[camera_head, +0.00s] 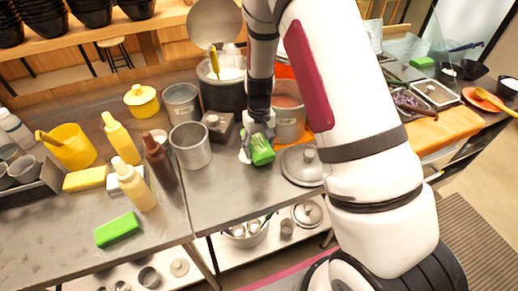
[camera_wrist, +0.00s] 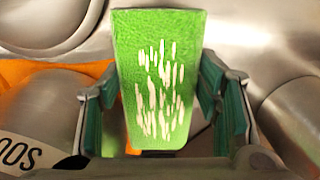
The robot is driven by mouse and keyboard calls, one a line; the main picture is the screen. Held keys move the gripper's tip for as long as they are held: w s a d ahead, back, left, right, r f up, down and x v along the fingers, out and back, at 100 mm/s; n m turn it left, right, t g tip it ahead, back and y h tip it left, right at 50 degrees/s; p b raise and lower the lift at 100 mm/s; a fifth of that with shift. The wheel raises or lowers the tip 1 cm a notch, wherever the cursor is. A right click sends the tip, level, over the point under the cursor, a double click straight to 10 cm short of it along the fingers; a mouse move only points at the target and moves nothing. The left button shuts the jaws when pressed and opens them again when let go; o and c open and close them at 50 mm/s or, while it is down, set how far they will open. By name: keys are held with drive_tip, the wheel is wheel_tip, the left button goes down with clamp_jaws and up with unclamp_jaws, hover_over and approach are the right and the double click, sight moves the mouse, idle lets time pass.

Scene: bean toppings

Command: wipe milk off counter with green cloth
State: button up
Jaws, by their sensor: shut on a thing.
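My gripper (camera_head: 257,131) is shut on a green cloth (camera_head: 262,151), low over the counter (camera_head: 228,185) between a metal pot and a round lid. In the wrist view the cloth (camera_wrist: 158,80) stands between the two fingers of my gripper (camera_wrist: 160,98), with pale streaks on its face. A small white patch (camera_head: 244,156) shows just left of the cloth, which may be milk; its full extent is hidden. I cannot tell whether the cloth touches the counter.
An open metal pot (camera_head: 190,146) stands close on the left, and a metal lid (camera_head: 301,166) lies close on the right. Bottles, including a brown one (camera_head: 159,160), and a green block (camera_head: 118,230) are further left. The counter's front strip is clear.

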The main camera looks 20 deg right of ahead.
sight(244, 161)
drive_tip(key=shift+r+p, duration=0.85)
drive_tip(key=shift+r, duration=2.15)
drive_tip(key=shift+f, duration=0.15)
drive_tip(key=shift+f+b, duration=1.15)
drive_tip(key=shift+f, duration=2.25)
drive_tip(key=shift+f, duration=0.3)
drive_tip(key=shift+a, duration=0.1)
drive_tip(key=shift+a, duration=2.45)
drive_tip(key=shift+a+f, duration=0.1)
drive_tip(key=shift+f, duration=0.05)
